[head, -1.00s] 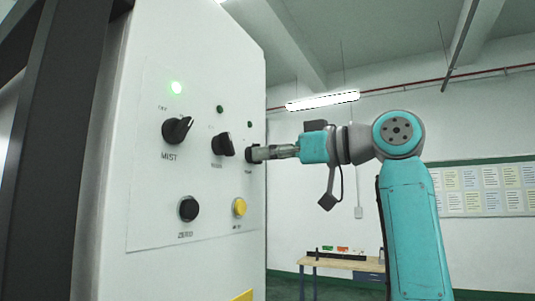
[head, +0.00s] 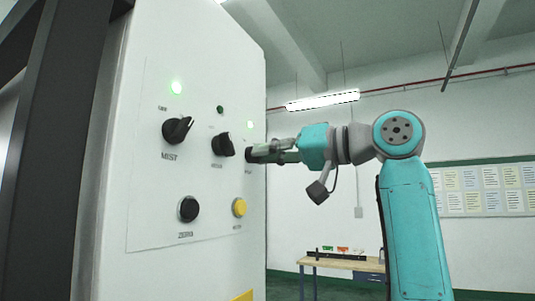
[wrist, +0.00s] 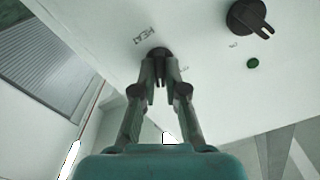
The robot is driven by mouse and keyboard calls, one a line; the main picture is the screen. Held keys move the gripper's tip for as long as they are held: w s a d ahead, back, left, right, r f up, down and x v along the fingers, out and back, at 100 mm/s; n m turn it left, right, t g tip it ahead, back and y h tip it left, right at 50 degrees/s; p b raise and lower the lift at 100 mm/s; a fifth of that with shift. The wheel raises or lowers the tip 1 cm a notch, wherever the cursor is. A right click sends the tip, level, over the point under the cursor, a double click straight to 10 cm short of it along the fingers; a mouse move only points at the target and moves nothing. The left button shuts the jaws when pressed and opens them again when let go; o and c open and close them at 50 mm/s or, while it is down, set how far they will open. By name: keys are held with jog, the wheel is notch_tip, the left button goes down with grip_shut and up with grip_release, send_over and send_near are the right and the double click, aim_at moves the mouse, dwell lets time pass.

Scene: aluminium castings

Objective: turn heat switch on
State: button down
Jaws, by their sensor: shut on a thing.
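The heat switch is a black rotary knob (head: 249,155) at the right end of the upper row on the white panel. It also shows in the wrist view (wrist: 158,51), beside the printed word HEAT. My gripper (head: 262,153) reaches it from the right and is shut on its grip, with one finger on each side in the wrist view (wrist: 160,72). The fingers hide part of the knob.
The middle knob (head: 222,144) has a dark lamp (head: 220,109). A black button (head: 189,209) and a yellow button (head: 239,207) sit below. A workbench (head: 340,265) stands behind, clear of the arm.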

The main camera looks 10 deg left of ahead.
dwell(0.5)
jog(key=c, duration=1.2)
grip_release()
jog(key=v, duration=1.2)
